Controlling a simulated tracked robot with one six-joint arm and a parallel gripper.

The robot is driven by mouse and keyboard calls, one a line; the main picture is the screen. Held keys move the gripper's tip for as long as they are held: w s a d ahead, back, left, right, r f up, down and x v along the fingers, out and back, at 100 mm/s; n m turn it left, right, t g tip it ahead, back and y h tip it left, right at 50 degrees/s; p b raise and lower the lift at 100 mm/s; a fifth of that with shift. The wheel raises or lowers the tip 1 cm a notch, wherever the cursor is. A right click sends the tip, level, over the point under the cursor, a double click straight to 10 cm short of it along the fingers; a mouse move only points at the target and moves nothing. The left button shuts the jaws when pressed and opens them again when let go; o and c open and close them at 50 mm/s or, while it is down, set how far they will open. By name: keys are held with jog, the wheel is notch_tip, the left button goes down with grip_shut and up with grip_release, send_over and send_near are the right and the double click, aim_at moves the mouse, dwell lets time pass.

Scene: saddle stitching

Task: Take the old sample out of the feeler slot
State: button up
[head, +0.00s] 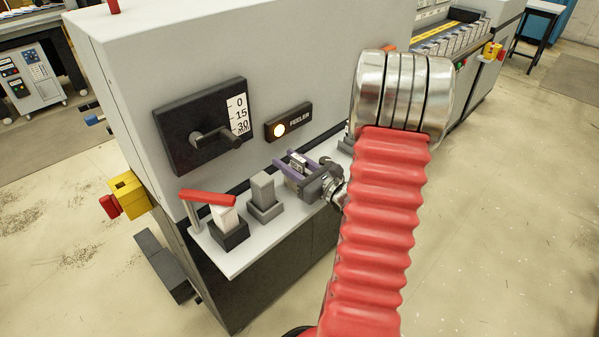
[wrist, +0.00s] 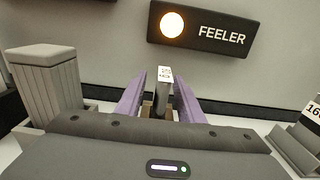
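The old sample (wrist: 163,95) is a small grey block with a white, marked top, standing below the FEELER panel. It also shows in the head view (head: 298,161). My gripper (wrist: 160,98) has purple fingers, one on each side of the sample, with a gap visible on both sides. In the head view my gripper (head: 297,164) reaches over the shelf from the right. The feeler slot under the sample is mostly hidden by my fingers and gripper body. The FEELER panel (head: 289,123) has a lit amber lamp, also seen in the wrist view (wrist: 203,28).
A grey block (head: 263,190) stands in a holder left of my gripper. A white block (head: 224,217) stands in a holder farther left, beside a red-handled lever (head: 207,197). Another holder (wrist: 298,145) is close on the right. The machine wall stands behind the shelf (head: 235,258).

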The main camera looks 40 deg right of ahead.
jog(key=shift+c, duration=0.4)
grip_shut()
dwell(0.4)
